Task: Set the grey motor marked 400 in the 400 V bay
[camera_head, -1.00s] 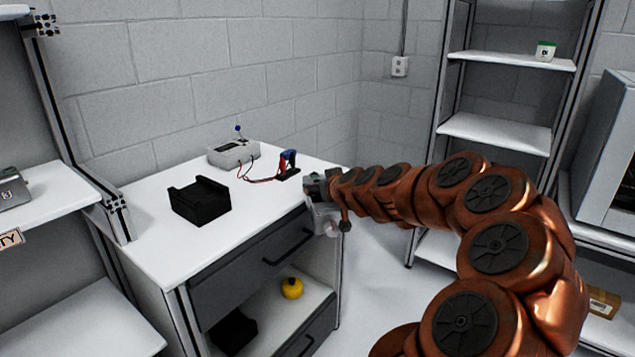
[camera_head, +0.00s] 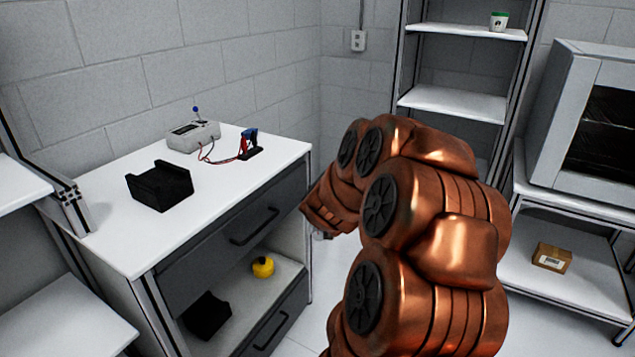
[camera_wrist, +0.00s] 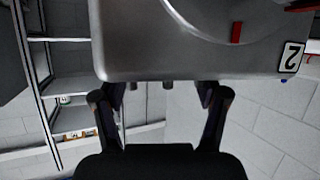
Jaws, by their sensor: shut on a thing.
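In the wrist view a large grey metal body (camera_wrist: 200,45), apparently a motor, fills the top. Its white tag at the right shows a character like a 2, turned over; I cannot read 400 on it. My gripper (camera_wrist: 160,95) is shut on this body, with a dark finger at each side. In the head view my gripper is mostly hidden behind my copper arm, right of the bench. No bay marked 400 V can be read. A black open cradle (camera_head: 160,187) sits on the bench top (camera_head: 120,235), and a second black cradle (camera_head: 207,315) lies on the shelf below.
A grey meter box (camera_head: 193,136) with wires and a red-and-blue clamp (camera_head: 248,145) stand at the back of the bench. A yellow object (camera_head: 263,267) is on the lower shelf. Racks with a cup (camera_head: 498,21) and a carton (camera_head: 551,257) stand right. The bench front is clear.

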